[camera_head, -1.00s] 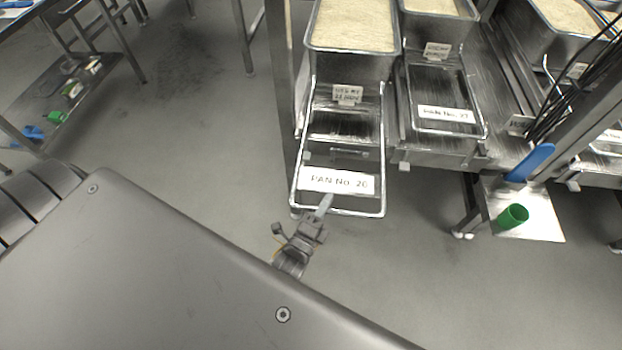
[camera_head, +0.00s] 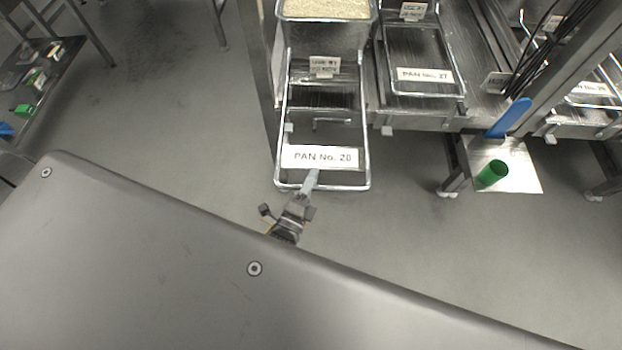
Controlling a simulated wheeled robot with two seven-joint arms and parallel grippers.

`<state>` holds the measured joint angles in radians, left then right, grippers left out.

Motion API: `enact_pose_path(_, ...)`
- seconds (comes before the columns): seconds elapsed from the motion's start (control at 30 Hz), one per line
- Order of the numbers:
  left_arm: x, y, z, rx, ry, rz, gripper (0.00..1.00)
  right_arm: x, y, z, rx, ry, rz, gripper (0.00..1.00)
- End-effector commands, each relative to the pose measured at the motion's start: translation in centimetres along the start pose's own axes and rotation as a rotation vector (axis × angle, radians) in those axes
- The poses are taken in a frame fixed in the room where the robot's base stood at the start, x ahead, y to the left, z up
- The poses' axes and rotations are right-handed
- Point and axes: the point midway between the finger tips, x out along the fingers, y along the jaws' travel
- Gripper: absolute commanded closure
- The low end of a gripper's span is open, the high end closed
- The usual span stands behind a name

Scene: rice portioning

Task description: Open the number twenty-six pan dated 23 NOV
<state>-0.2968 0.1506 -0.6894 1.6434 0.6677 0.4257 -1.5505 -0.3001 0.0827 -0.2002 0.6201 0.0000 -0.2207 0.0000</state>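A metal pan (camera_head: 325,32) filled with pale rice stands at the top centre. A card on its front (camera_head: 322,66) has small print that looks like a use-by date, too blurred to read surely. A dark, wire-framed lid or tray front (camera_head: 320,105) lies before it and juts out toward me. My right gripper is out of view.
A similar frame labelled PAN No. 27 (camera_head: 424,75) is to the right. A steel plate (camera_head: 520,177) carries a green cup (camera_head: 491,174) and a blue-handled tool (camera_head: 509,118). Black cables hang at the upper right. A shelf is at the far left. The floor between is clear.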

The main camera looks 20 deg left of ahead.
Motion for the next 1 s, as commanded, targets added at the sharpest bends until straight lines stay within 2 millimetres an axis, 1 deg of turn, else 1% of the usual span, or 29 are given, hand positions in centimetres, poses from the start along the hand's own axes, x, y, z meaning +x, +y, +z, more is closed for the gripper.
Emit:
enact_pose_path(0.17, -0.3, 0.1, 0.0, 0.0, 0.0, 0.0, 0.64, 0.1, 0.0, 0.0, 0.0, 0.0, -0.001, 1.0)
enact_pose_path(0.27, -1.4, 0.2, 0.0, 0.0, 0.0, 0.002, 0.64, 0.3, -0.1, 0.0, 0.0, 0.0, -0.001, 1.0)
enact_pose_path(0.5, -6.2, 0.3, 0.0, -0.001, 0.001, 0.004, 0.64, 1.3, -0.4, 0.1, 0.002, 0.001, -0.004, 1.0)
enact_pose_path(0.6, -8.0, 0.2, 0.0, 0.0, 0.0, 0.003, 0.64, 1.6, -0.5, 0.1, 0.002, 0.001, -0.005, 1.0)
enact_pose_path(0.7, -9.4, 0.2, 0.0, 0.001, 0.0, 0.002, 0.64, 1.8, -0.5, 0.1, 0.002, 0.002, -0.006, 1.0)
enact_pose_path(0.83, -10.5, 0.1, 0.0, 0.0, 0.0, 0.001, 0.64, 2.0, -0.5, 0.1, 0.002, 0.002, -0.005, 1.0)
enact_pose_path(1.0, -10.8, 0.0, 0.0, 0.0, 0.0, -0.001, 0.64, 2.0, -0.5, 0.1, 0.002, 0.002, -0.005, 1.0)
